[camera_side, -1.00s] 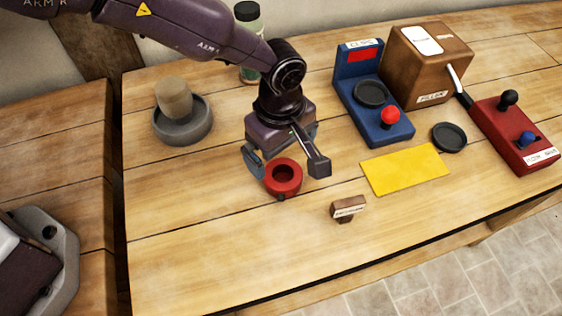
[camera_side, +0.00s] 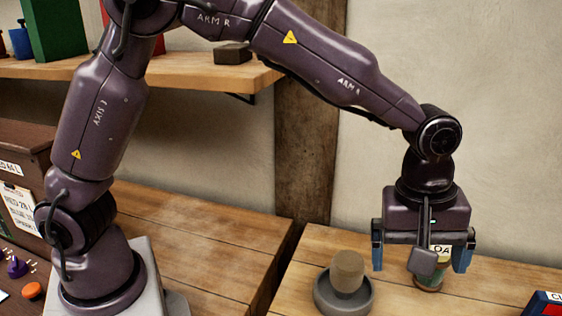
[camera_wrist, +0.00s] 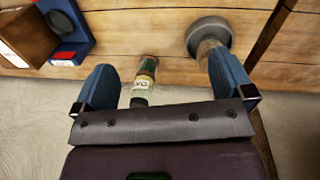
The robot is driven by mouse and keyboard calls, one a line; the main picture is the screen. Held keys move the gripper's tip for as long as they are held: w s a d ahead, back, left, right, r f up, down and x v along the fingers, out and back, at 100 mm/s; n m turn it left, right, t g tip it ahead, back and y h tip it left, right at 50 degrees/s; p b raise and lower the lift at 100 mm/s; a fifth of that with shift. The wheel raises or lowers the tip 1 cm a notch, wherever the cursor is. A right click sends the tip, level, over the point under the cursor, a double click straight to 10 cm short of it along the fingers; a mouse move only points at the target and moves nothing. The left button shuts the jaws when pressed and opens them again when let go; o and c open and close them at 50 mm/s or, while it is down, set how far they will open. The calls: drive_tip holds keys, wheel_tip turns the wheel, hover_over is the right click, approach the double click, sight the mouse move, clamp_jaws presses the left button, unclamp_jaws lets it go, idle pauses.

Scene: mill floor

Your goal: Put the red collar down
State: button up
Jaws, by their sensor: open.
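The red collar is not visible in either view now; the part of the table where it was is out of frame. My gripper (camera_side: 420,260) is raised in the side view, with its two blue fingers spread wide. In the wrist view my gripper (camera_wrist: 162,70) is also open, with nothing held between the fingers.
A labelled bottle (camera_wrist: 143,88) stands beyond the fingers, partly hidden behind my gripper in the side view. A grey mortar (camera_side: 326,300) with a pestle (camera_side: 349,268) is left of it. The blue device (camera_wrist: 72,35) and brown box (camera_wrist: 25,38) are also on the table.

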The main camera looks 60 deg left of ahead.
drive_tip(key=s+a+r+m+t, duration=0.1)
drive_tip(key=s+a+r+m, duration=0.3)
drive_tip(key=a, duration=0.3)
drive_tip(key=s+a+r+m+t, duration=0.1)
drive_tip(key=s+a+r+t, duration=0.1)
drive_tip(key=s+a+r, duration=0.4)
drive_tip(key=s+a+m+t+y, duration=0.1)
drive_tip(key=s+a+m, duration=0.4)
drive_tip(key=s+a, duration=0.3)
drive_tip(key=shift+s+a+r+t, duration=0.3)
drive_tip(key=shift+s+a, duration=0.05)
drive_tip(key=shift+s, duration=0.6)
